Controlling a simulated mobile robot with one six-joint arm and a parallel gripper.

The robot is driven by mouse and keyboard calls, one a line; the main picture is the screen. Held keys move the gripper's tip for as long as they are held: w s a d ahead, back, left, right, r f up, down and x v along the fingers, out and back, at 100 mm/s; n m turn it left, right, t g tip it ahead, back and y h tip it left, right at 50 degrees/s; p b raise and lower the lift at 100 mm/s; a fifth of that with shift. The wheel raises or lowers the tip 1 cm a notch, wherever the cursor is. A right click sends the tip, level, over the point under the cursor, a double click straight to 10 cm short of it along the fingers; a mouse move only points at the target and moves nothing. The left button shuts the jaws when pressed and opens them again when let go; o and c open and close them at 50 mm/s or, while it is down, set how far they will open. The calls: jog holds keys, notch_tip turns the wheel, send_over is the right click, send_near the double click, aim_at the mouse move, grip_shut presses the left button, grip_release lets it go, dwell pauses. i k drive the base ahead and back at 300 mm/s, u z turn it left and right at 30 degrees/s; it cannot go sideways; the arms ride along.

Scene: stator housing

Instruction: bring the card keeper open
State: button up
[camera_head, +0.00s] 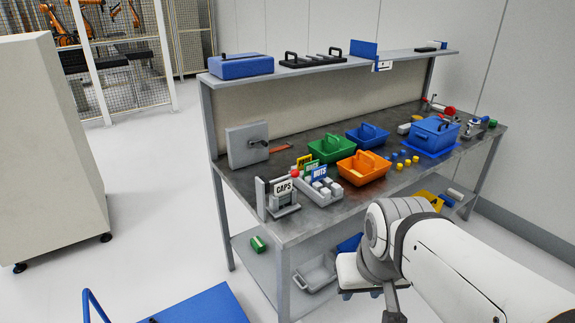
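A small grey stand (284,207) with a card reading CAPS (283,187) and a red knob at its top sits at the bench's front left corner. It looks like the card keeper, but I cannot tell for sure, nor whether it is open or shut. My white and grey arm comes in from the lower right. My gripper (361,292) hangs low in front of the bench, apart from the stand, to its right and nearer to me. It is mostly hidden by the wrist, and its opening does not show clearly.
A raised shelf (330,66) runs behind. A blue cart top (200,306) stands front left; floor between is clear.

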aim_at(295, 174)
jog(key=z, duration=0.3)
jog(key=i, duration=1.05)
jog(key=z, duration=0.35)
